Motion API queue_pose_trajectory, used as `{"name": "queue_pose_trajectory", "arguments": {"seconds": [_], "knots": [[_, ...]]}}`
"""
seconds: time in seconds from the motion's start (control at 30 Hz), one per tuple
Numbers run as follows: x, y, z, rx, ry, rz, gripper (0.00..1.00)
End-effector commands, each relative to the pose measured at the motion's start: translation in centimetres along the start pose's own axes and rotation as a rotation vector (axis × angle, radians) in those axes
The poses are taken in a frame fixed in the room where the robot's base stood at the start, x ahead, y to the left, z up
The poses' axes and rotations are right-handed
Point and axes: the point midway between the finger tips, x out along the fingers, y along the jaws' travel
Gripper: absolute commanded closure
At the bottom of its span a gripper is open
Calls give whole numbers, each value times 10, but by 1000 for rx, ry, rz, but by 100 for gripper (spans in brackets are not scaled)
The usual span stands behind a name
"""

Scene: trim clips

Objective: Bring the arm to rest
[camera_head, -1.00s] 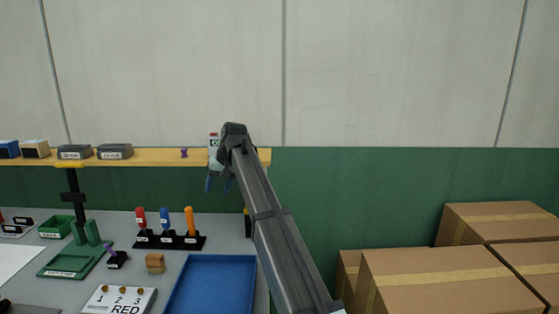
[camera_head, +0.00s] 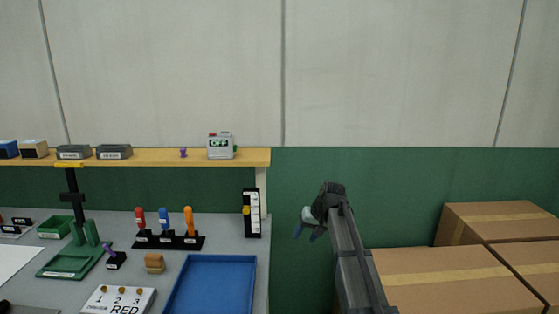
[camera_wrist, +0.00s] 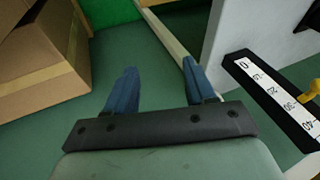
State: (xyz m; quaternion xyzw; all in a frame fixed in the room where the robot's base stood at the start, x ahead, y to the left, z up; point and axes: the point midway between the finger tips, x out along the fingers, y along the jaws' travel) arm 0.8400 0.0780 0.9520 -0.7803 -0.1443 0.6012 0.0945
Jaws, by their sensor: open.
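My gripper (camera_head: 308,232) hangs in free space to the right of the bench's right edge in the head view, in front of the green lower wall. In the wrist view the two blue fingers of my gripper (camera_wrist: 155,85) are spread apart, with nothing between them and the green floor below. My arm reaches up to it from the lower right of the head view.
The grey bench (camera_head: 130,270) holds a blue tray (camera_head: 212,285) and a screwdriver rack (camera_head: 168,241). A black gauge with a white scale (camera_head: 252,212) stands at its right edge, also in the wrist view (camera_wrist: 275,100). Cardboard boxes (camera_head: 455,282) fill the lower right.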

Motion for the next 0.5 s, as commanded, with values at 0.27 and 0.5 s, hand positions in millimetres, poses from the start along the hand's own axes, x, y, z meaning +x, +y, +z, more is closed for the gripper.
{"name": "queue_pose_trajectory", "arguments": {"seconds": [0.27,0.5], "knots": [[94,44,74,51,-108,45,45],[161,76,144,86,-200,84,45]]}}
